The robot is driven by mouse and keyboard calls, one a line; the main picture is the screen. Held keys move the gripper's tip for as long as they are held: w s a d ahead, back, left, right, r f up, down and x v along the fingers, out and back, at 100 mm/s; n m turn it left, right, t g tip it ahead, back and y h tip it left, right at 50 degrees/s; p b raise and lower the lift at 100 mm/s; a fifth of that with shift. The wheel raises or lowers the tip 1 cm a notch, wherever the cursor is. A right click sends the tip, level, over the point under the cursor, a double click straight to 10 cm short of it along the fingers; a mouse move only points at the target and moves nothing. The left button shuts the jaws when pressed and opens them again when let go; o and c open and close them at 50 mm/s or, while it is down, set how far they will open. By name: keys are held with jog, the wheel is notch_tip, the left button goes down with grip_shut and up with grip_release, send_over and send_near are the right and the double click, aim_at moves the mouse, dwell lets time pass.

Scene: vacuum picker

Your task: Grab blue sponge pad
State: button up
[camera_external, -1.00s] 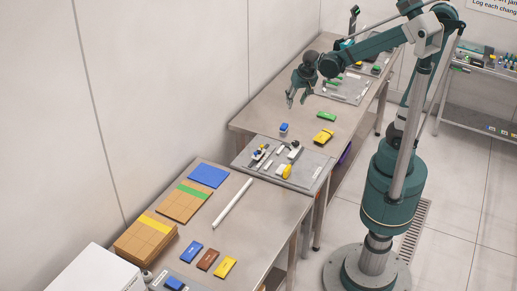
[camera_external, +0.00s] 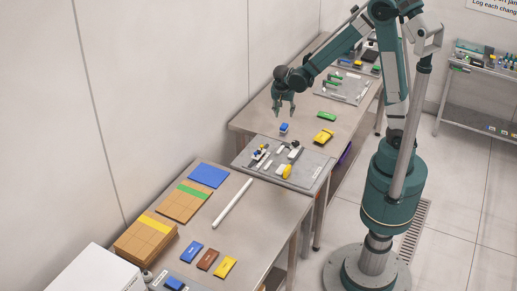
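My gripper (camera_external: 284,113) is open and empty, pointing down with its two fingers apart. It hangs above a small blue block (camera_external: 284,129) on the far steel table; the fingertips appear clear of it. This block looks like a blue pad, with a paler patch on it. Other blue things are a flat pad (camera_external: 192,250) on the near table, beside a brown and a yellow one, and a blue sheet (camera_external: 208,176) at that table's back. I cannot tell from looks alone which is the sponge.
A yellow block (camera_external: 324,136) and a green block (camera_external: 327,117) lie right of the blue block. A grey board (camera_external: 310,180) with tools stands just in front. Cardboard sheets (camera_external: 146,236) and a white bar (camera_external: 232,205) lie on the near table. Bare tabletop surrounds the blue block.

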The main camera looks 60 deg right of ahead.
jog(key=m, duration=0.2)
send_near(283, 126)
jog(key=shift+w+a+f+g+h, duration=0.3)
jog(key=shift+w+a+f, duration=0.05)
jog(key=shift+f, duration=0.15)
jog(key=shift+x, duration=1.3)
jog(key=shift+b+x, duration=0.45)
jog(key=shift+x, duration=2.15)
jog(key=shift+d, duration=0.1)
jog(key=c, duration=0.8)
